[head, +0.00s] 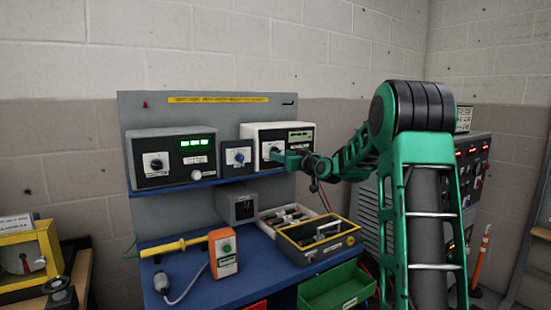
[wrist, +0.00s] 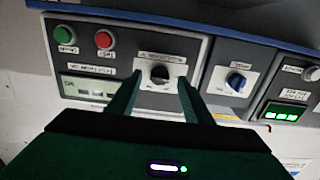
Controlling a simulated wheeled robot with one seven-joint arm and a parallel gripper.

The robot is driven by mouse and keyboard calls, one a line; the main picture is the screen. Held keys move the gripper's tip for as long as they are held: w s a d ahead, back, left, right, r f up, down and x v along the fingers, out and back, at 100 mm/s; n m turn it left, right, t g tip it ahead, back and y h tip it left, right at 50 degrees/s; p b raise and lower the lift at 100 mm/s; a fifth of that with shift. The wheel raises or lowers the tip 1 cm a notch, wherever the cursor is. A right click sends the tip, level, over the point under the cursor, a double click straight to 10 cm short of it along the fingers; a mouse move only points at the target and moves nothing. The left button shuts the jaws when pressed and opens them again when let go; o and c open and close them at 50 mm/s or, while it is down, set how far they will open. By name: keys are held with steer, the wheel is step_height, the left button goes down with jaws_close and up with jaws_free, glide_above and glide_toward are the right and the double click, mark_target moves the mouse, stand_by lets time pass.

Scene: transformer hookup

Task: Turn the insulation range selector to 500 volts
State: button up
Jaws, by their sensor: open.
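The insulation range selector (wrist: 158,73) is a dark round knob with a pale pointer. It sits on the dark face of the white-framed tester (head: 249,134), on the shelf at the back of the bench. In the wrist view my gripper (wrist: 160,78) is open, with one green finger on each side of the knob. I cannot tell whether the fingers touch it. The scale marks around the knob are too small to read. In the head view my gripper (head: 279,156) reaches the tester's face from the right and partly covers the knob.
A small unit with a blue knob (head: 238,156) stands left of the tester, beside a black meter (head: 147,176) with green digits. Green (wrist: 64,34) and red (wrist: 104,39) buttons are near the selector.

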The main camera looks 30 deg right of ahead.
mark_target(276, 151)
steer(key=shift+w, duration=1.5)
